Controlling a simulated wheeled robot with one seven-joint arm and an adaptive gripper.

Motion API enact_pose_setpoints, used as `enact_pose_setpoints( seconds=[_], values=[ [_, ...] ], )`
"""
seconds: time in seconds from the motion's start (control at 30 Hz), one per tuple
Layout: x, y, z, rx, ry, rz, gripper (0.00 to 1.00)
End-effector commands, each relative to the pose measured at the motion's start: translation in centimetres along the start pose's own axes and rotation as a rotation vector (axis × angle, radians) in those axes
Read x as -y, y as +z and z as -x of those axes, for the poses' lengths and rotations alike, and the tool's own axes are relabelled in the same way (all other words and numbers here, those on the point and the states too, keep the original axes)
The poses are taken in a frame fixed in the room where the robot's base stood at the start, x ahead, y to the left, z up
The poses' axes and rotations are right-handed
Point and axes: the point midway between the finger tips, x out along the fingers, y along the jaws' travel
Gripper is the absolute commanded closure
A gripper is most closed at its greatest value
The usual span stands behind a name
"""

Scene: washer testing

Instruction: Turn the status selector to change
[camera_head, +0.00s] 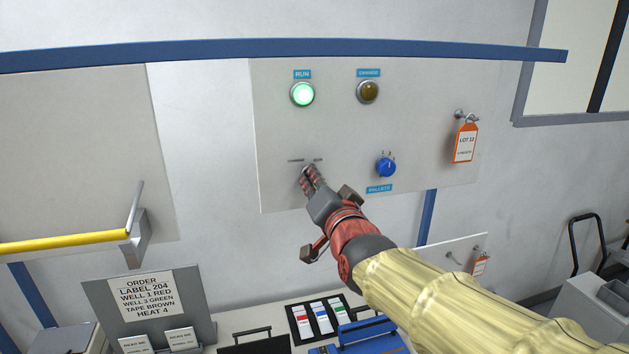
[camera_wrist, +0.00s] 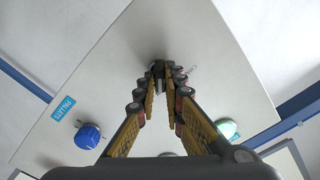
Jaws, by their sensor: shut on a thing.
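The status selector is on the grey wall panel (camera_head: 410,125), below the RUN lamp, with two small labels above it. The fingers hide most of it in the head view; in the wrist view a dark selector handle (camera_wrist: 158,69) shows between the fingertips. My gripper (camera_head: 308,173) reaches up from the lower right and is shut on it; it also shows in the wrist view (camera_wrist: 158,88). Which label the selector points to cannot be told. The RUN lamp (camera_head: 303,94) glows green. The amber CHANGE lamp (camera_head: 368,91) looks unlit.
A blue PALLETS knob (camera_head: 385,167) sits right of my gripper. An orange LOT 12 tag (camera_head: 465,142) hangs at the panel's right. A yellow bar (camera_head: 65,242) juts at the left. Below stand an order sign (camera_head: 147,303) and a tray of coloured cards (camera_head: 297,322).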

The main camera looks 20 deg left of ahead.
Motion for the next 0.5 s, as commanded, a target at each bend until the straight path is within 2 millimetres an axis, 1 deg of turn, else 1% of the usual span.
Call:
enact_pose_setpoints(
  seconds=[0.27,0.5],
  values=[
    [-0.04,0.05,0.0,-0.001,-0.001,0.032,1.0],
    [-0.09,0.15,0.01,-0.003,-0.002,0.161,1.0]
  ],
)
